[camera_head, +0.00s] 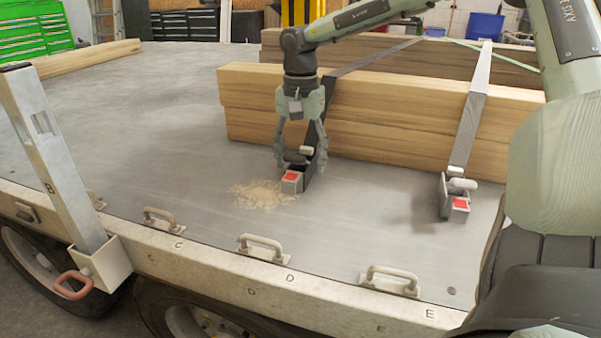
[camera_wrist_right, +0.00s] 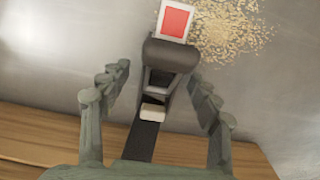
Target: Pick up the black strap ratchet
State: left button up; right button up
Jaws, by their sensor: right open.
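A black strap ratchet (camera_head: 309,176) with a red-marked end stands on the trailer bed, at the foot of the stacked wooden beams. Its black strap runs up over the wood. My right gripper (camera_head: 300,155) points down over this ratchet, open, with a finger on either side. In the right wrist view the ratchet (camera_wrist_right: 171,55) lies between the open fingers (camera_wrist_right: 160,74). Whether the fingers touch it cannot be told. A second ratchet (camera_head: 459,204), also with a red mark, sits to the right on a grey-looking strap. My left gripper is not in view.
Wooden beams (camera_head: 395,125) stand right behind the ratchets. A pile of sawdust (camera_head: 262,194) lies left of the near ratchet. Metal handles (camera_head: 260,247) line the trailer's front edge, and a metal post (camera_head: 50,160) rises at left.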

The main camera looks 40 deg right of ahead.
jog(key=shift+f, duration=0.2)
jog(key=c, duration=1.4)
grip_shut()
jog(key=shift+r, duration=0.1)
